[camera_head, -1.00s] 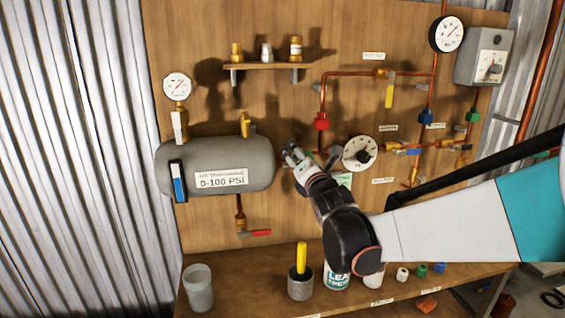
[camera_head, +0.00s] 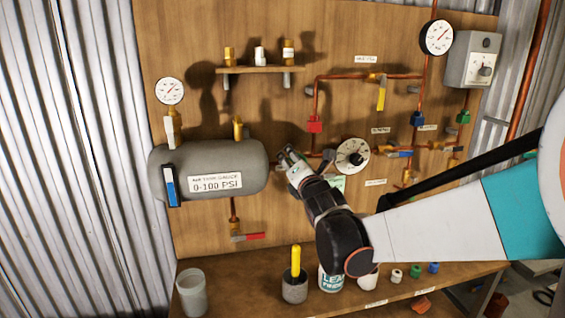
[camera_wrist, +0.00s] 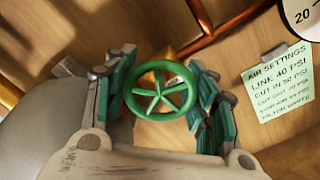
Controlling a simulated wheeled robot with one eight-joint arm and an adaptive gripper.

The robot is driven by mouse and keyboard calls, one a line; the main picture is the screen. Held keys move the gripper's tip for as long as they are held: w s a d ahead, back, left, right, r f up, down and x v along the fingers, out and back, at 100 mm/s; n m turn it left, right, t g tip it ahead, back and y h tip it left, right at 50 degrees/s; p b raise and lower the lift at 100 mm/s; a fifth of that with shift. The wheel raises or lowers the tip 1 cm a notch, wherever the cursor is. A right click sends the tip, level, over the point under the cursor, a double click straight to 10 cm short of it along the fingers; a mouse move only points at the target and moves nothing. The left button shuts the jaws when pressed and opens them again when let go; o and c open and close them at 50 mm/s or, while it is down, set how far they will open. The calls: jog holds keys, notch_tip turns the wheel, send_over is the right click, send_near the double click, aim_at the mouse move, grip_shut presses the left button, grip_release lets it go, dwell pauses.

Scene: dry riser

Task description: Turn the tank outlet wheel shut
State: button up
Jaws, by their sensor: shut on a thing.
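The tank outlet wheel (camera_wrist: 160,92) is a green, spoked handwheel on a brass valve body, seen in the wrist view. My gripper (camera_wrist: 163,76) has its green-padded fingers on either side of the wheel's rim and is shut on it. In the head view my gripper (camera_head: 287,157) is at the right end of the grey tank (camera_head: 245,153), and the wheel is hidden there behind my gripper. The tank carries a 0-100 PSI label (camera_head: 215,184).
A copper pipe (camera_wrist: 232,25) runs close past the wheel. A settings note (camera_wrist: 280,82) and a round dial (camera_head: 352,155) are to the right. A red-handled valve (camera_head: 248,237) hangs under the tank. The bench (camera_head: 240,300) below holds cups and small parts.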

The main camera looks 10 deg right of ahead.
jog(key=m+p, duration=0.1)
jog(key=m, duration=0.2)
jog(key=shift+c, duration=0.2)
jog(key=m, duration=0.5)
jog(key=shift+p, duration=0.4)
jog(key=m, duration=0.3)
jog(key=shift+m+p, duration=0.3)
jog(key=shift+c, duration=0.2)
jog(key=shift+m, duration=1.9)
jog(key=o, duration=1.2)
jog(key=shift+d+f, duration=0.1)
jog(key=shift+s, duration=0.1)
